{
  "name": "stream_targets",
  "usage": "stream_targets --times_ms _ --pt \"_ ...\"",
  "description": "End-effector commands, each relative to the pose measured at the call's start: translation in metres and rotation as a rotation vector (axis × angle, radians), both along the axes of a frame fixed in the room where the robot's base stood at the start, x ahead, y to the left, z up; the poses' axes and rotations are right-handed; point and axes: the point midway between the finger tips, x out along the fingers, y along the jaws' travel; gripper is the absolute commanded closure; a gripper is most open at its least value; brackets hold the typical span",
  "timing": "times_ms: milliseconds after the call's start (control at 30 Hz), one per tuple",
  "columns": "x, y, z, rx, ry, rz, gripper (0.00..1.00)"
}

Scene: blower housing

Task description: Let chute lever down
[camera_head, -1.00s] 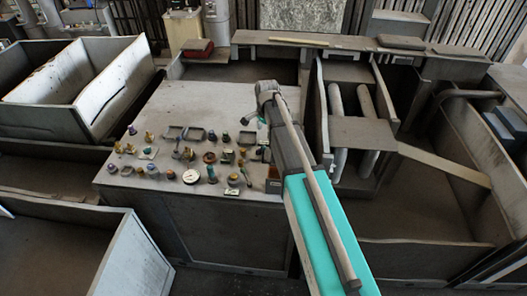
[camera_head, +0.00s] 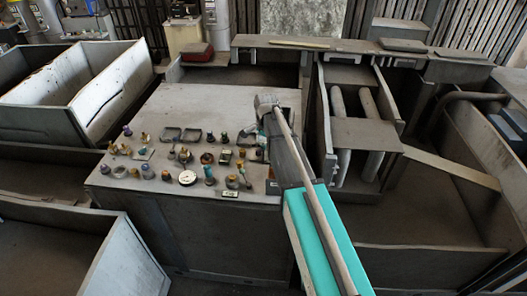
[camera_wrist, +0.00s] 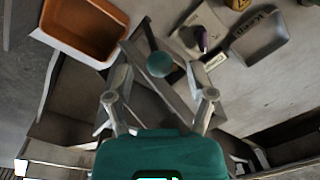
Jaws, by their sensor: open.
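In the wrist view, a dark lever with a round teal knob (camera_wrist: 160,64) rises between the two fingers of my gripper (camera_wrist: 159,76). The fingers are apart, one on each side of the knob, with clear gaps. I cannot tell how far the knob lies beyond the fingertips. In the head view, my gripper (camera_head: 258,128) is at the right edge of the control desk (camera_head: 215,105). My arm hides much of it, and the lever is not clear there.
The wrist view shows an orange-brown tray (camera_wrist: 85,28), a grey tray (camera_wrist: 260,40) and a plate with a purple-tipped control (camera_wrist: 201,40). Several knobs and gauges, including a white dial (camera_head: 187,178), crowd the desk front. Open grey bins (camera_head: 75,90) stand left.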

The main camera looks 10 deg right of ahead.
Motion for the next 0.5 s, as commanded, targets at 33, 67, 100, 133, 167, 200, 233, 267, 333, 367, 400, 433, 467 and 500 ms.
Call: stream_targets --times_ms 33,67,100,133,167,200,233,267,333,367,400,433,467,500 --pt "0.0 0.0 -0.008 0.0 0.0 0.0 0.3" --pt "0.0 0.0 -0.01 0.0 0.0 0.0 0.3" --pt "0.001 0.0 -0.012 0.0 0.0 0.0 0.3" --pt "0.001 0.0 -0.014 0.0 0.0 0.0 0.3" --pt "0.001 0.0 -0.015 0.0 0.0 0.0 0.3" --pt "0.001 0.0 -0.017 0.0 0.0 0.0 0.3" --pt "0.001 0.001 -0.018 0.0 0.0 0.0 0.3" --pt "0.001 0.001 -0.019 0.0 0.0 0.0 0.3" --pt "0.001 0.001 -0.021 0.0 0.0 0.0 0.3" --pt "0.001 0.001 -0.021 0.0 0.0 0.0 0.3" --pt "0.001 0.001 -0.022 0.0 0.0 0.0 0.3" --pt "0.001 0.001 -0.022 0.0 0.0 0.0 0.3" --pt "0.001 0.001 -0.022 0.0 0.0 0.0 0.3" --pt "0.001 0.001 -0.022 0.0 0.0 0.0 0.3"
